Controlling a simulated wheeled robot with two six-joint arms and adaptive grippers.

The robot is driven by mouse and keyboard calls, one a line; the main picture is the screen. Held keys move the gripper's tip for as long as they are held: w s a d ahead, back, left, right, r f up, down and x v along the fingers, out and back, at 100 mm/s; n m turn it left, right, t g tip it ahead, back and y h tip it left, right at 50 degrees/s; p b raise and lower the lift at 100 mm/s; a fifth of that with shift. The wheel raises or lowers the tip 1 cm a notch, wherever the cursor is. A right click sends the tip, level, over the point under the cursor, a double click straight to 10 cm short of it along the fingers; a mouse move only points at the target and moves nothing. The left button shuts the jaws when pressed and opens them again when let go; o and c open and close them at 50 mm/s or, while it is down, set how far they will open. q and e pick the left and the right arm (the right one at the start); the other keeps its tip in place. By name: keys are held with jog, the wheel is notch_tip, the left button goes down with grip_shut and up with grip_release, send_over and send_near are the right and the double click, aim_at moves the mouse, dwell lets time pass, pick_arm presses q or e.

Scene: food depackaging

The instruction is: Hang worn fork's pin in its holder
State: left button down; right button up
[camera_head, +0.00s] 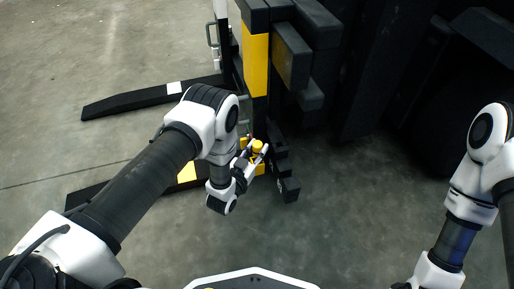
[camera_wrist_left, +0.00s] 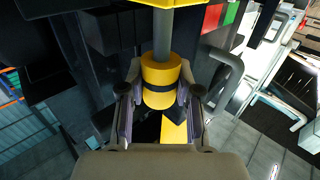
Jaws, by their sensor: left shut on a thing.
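My left gripper (camera_head: 258,150) is shut on a yellow pin (camera_wrist_left: 160,75), low beside the lift truck's mast. In the left wrist view the pin's thick yellow body, with a black band, sits between both fingers. A grey shaft (camera_wrist_left: 163,35) runs from it to a yellow part (camera_wrist_left: 215,40) at the top edge; I cannot tell whether they are joined. In the head view the pin's yellow end (camera_head: 257,146) shows between the fingers. Two dark forks lie low on the left, the far one (camera_head: 140,99) in clearer view. I cannot make out the pin's holder. My right gripper is out of view.
The black and yellow mast (camera_head: 256,65) stands just beyond my left gripper. Dark blocks (camera_head: 292,55) project right of it, and a large dark body fills the upper right. Bare concrete floor (camera_head: 340,215) lies between my arms.

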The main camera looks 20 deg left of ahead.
pick_arm(q)
jog(key=shift+f+b, duration=1.35)
jog(key=shift+f, duration=0.8)
jog(key=c, duration=0.7)
grip_release()
jog(key=shift+s, duration=0.1)
jog(key=s, duration=0.3)
jog(key=s+a, duration=0.1)
jog(key=s, duration=0.3)
jog(key=shift+s+a, duration=0.1)
jog(key=shift+a, duration=0.1)
